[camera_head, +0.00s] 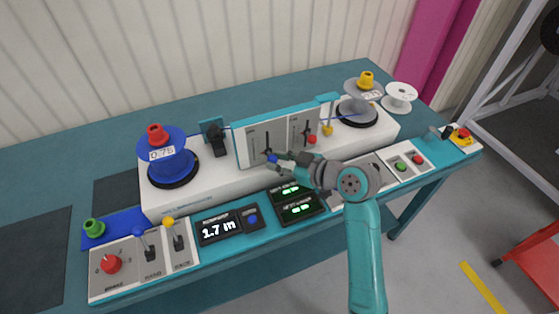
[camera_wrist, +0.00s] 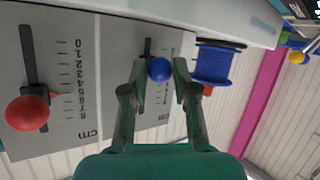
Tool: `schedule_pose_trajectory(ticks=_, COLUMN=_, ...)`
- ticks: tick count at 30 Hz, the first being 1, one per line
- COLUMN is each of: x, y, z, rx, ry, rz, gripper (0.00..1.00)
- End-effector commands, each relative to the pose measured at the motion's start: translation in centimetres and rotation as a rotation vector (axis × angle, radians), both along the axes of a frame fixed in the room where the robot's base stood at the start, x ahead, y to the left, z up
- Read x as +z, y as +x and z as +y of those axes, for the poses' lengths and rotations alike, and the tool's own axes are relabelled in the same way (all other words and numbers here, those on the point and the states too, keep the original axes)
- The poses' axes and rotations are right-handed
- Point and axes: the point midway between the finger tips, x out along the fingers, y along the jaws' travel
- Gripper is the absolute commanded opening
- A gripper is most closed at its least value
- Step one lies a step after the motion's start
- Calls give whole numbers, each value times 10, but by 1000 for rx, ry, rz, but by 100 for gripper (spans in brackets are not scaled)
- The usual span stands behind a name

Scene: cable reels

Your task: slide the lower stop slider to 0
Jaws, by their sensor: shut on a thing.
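An upright slider panel (camera_head: 244,148) stands on the white machine body and carries two vertical slots with scales. The slider with the blue knob (camera_head: 272,158) is in the left slot in the head view; the blue knob also shows in the wrist view (camera_wrist: 160,70). My gripper (camera_head: 279,158) is shut on the blue knob, with one finger on each side of it in the wrist view. The slider with the red knob (camera_wrist: 27,113) is in the other slot, beside a scale marked 0 to 8 cm. The scale beside the blue knob is partly hidden by my fingers.
A blue reel (camera_head: 172,165) stands at the left and a grey reel (camera_head: 360,108) at the right. Levers (camera_head: 148,250), a display reading 1.7 m (camera_head: 218,227) and green displays (camera_head: 297,207) line the front.

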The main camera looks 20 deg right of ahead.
Motion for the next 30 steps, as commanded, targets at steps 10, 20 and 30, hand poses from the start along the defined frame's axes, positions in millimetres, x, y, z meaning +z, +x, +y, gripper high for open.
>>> schedule_pose_trajectory(ticks=10, x=-12, y=0, z=0, rx=-1, ry=0, rz=2, gripper=0)
schedule_pose_trajectory(ticks=20, x=-20, y=0, z=0, rx=0, ry=0, rz=2, gripper=0)
schedule_pose_trajectory(ticks=30, x=-19, y=0, z=0, rx=0, ry=0, rz=2, gripper=58)
